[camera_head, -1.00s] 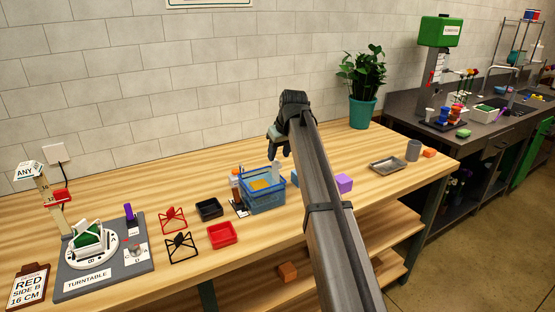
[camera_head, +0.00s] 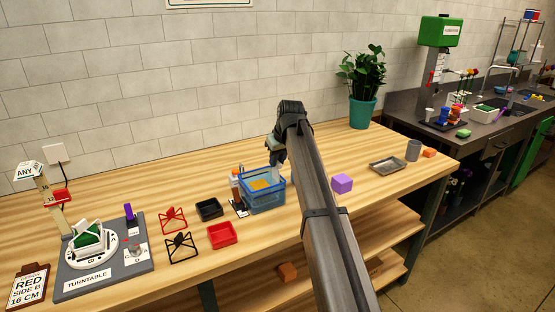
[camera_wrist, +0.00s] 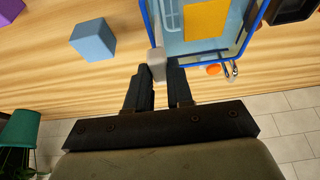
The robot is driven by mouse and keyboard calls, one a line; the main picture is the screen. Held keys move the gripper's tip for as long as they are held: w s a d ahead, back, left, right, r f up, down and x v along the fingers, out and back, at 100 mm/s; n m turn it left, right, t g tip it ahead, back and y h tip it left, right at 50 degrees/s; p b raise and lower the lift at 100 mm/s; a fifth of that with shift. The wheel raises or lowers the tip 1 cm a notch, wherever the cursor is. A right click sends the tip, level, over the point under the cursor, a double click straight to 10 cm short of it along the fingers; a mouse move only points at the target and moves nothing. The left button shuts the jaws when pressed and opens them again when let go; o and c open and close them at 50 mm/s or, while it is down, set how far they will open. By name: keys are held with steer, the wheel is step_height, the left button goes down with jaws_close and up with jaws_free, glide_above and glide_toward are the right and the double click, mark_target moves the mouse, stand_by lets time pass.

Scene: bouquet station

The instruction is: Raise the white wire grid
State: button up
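A pale grid-like panel (camera_wrist: 172,18) shows inside the blue bin (camera_wrist: 245,50) in the wrist view. It looks like the white wire grid, though most of it is out of frame or hidden. A light grey upright piece (camera_head: 273,174) stands at the bin's rim; I cannot tell whether it belongs to the grid. It also shows in the wrist view (camera_wrist: 157,62). My gripper (camera_wrist: 160,78) is at this piece, with its two dark fingers apart and the piece at the fingertips. I see no clear space beside the piece, so I cannot tell whether they clamp it.
Red and black trays and wire stands are left of the bin. A metal tray (camera_head: 387,165) lies at the right.

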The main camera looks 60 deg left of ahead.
jaws_close()
step_height(320, 180, up, 8)
steer(key=shift+a+r, duration=0.1)
stand_by(0.5)
steer(key=shift+o, duration=1.1)
jaws_free()
steer(key=o, duration=0.4)
steer(key=shift+c, duration=0.2)
